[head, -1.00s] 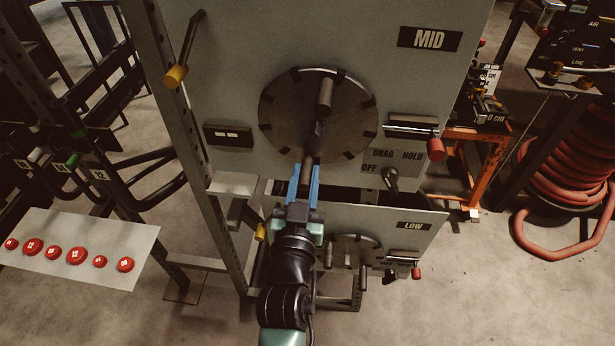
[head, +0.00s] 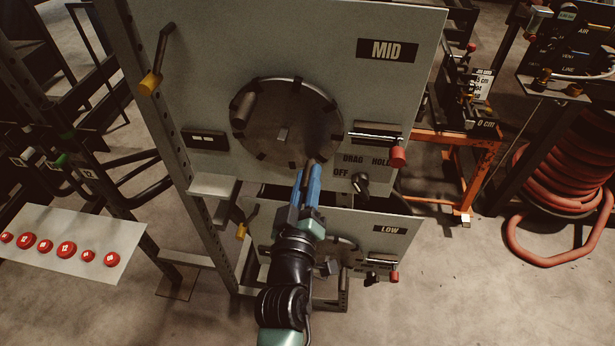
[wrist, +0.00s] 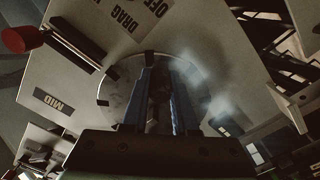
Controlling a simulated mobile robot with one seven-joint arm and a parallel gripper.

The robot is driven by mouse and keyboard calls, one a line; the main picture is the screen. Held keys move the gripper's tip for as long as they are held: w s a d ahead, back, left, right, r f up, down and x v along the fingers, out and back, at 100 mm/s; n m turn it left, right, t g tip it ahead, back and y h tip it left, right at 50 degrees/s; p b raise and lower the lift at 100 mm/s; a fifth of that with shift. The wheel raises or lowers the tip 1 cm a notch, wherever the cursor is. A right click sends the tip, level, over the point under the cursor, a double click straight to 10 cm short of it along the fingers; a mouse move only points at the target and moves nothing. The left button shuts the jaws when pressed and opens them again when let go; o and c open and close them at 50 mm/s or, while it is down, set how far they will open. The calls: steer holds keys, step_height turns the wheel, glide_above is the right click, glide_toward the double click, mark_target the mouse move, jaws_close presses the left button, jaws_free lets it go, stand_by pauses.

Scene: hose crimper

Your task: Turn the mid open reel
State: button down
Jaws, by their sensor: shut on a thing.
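The mid reel (head: 268,140) is a round dark grey disc with dark clips along its rim, on the grey panel under the MID sign (head: 387,50). One peg-like handle (head: 242,108) stands out at its left side. My gripper (head: 309,172) is at the disc's lower right, its blue fingers shut on a second handle (head: 313,161), mostly hidden by the fingers. In the wrist view the disc (wrist: 113,88) lies behind the fingers, with a dark, unclear shape between them. The drag switch (head: 360,184) has a black knob, right of my gripper.
A red-ended lever (head: 397,156) stands out right of the disc. A yellow-ended lever (head: 151,82) is at the panel's upper left. The LOW panel (head: 395,229) is below, partly behind my arm. A red hose coil (head: 560,170) stands at far right.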

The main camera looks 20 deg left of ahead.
steer(key=shift+w+d+r, duration=0.25)
steer(key=shift+d+r, duration=0.15)
steer(key=shift+r, duration=0.1)
steer(key=c, duration=0.7)
jaws_free()
steer(key=shift+f, duration=0.1)
steer(key=shift+s+a+f, duration=0.1)
steer(key=shift+s, duration=0.05)
steer(key=shift+s+f, duration=0.1)
steer(key=shift+s, duration=0.35)
steer(key=b+v, duration=0.2)
steer(key=v, duration=1)
steer(key=shift+r, duration=0.2)
